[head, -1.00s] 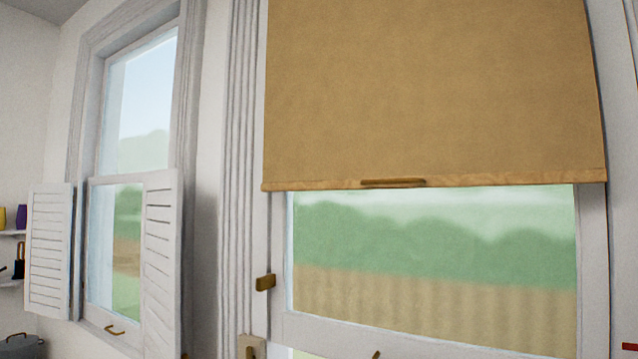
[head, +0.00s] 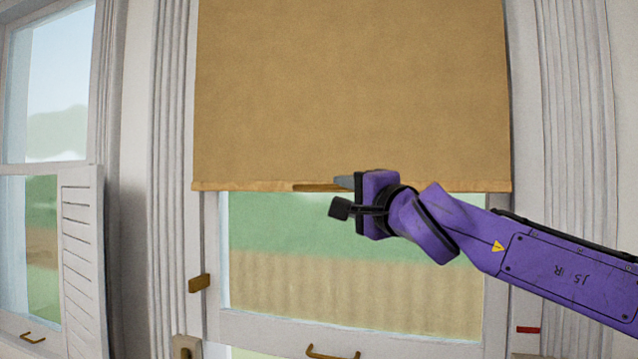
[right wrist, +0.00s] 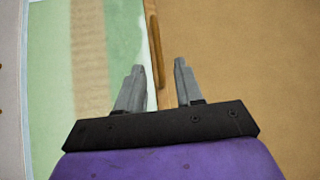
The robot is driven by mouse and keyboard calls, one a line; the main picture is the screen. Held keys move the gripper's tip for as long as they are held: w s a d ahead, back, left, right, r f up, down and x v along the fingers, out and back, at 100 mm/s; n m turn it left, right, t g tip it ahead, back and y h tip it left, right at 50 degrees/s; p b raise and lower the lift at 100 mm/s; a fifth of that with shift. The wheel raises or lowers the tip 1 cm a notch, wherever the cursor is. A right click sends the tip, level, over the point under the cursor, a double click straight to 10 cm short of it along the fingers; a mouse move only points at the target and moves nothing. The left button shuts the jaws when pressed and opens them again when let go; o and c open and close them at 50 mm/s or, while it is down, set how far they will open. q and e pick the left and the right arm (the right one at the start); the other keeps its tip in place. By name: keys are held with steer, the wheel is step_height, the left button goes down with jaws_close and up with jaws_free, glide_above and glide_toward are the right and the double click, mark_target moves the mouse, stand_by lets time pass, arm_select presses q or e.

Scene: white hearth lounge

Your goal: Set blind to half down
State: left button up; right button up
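The tan roller blind (head: 350,90) hangs over the upper part of the middle window, its bottom bar level across the pane. A wooden pull handle (head: 318,187) sits on the bottom bar, its right end hidden behind my right gripper (head: 345,184). In the right wrist view the blind (right wrist: 240,70) fills the right side, and the handle (right wrist: 157,52) lies just beyond and between the fingertips. My right gripper (right wrist: 158,70) is open, with its fingers apart and nothing visibly held. My left gripper is not in view.
A brass latch (head: 199,283) is on the left window frame. A brass sash handle (head: 333,354) is below the pane. A white louvred shutter (head: 84,260) stands at the left window. A small red mark (head: 529,330) is at lower right.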

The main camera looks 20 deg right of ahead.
mark_target(318, 189)
steer(key=p+x, duration=0.4)
steer(key=x, duration=0.6)
steer(key=shift+w+a+f, duration=0.15)
steer(key=shift+w+a, duration=0.1)
steer(key=shift+w, duration=0.1)
steer(key=shift+f, duration=0.1)
jaws_close()
